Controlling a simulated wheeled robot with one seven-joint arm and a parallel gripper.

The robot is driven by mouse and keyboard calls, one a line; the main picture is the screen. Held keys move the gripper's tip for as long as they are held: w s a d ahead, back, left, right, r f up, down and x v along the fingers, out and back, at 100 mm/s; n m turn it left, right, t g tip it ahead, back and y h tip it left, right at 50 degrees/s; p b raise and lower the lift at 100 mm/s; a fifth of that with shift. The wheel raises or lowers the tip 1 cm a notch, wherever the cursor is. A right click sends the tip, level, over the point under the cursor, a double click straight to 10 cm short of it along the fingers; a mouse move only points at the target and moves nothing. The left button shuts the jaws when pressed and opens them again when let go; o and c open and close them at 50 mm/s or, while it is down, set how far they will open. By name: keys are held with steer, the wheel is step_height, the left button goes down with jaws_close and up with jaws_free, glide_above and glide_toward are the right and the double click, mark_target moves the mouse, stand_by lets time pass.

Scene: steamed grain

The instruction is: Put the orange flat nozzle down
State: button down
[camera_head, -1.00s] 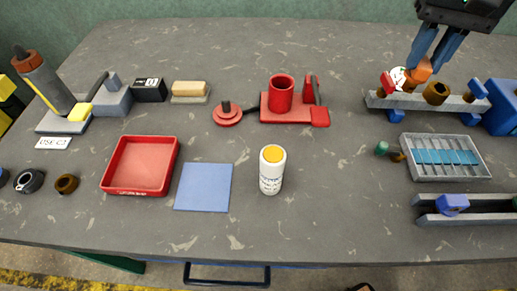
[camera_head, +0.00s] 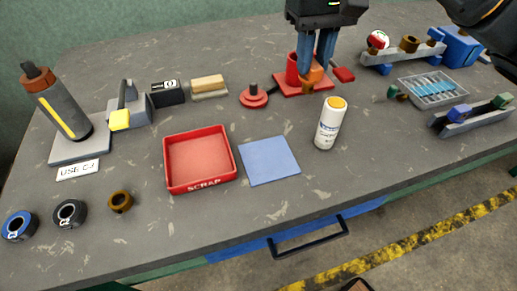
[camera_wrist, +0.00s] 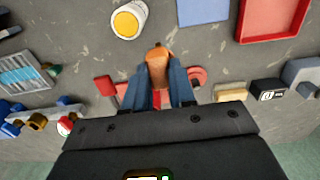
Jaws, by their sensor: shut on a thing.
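My gripper (camera_head: 312,78) is shut on the orange flat nozzle (camera_head: 309,77). In the head view it holds the nozzle in front of the red cup on the red base (camera_head: 292,88). In the wrist view the nozzle (camera_wrist: 157,62) sticks out between the blue fingers (camera_wrist: 158,88). The fingers and nozzle hide part of the red base, and I cannot tell whether the nozzle touches it.
A white bottle with a yellow cap (camera_head: 331,124) stands just in front. A blue mat (camera_head: 269,160) and a red scrap tray (camera_head: 200,162) lie to the left. A rack (camera_head: 405,53) and a grey tray (camera_head: 433,92) are to the right.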

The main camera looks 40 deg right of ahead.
steer(key=shift+s+a+f, duration=0.35)
steer(key=shift+a+f, duration=1.35)
steer(key=shift+s+a+f, duration=0.3)
steer(key=shift+a+f, duration=1.35)
steer(key=shift+f, duration=0.05)
steer(key=shift+s+a+f, duration=0.35)
steer(key=shift+a+f, duration=1.35)
steer(key=shift+f, duration=0.1)
steer(key=c, duration=0.9)
jaws_free()
steer(key=shift+c, duration=0.2)
step_height(320, 180, up, 12)
steer(key=p, duration=0.1)
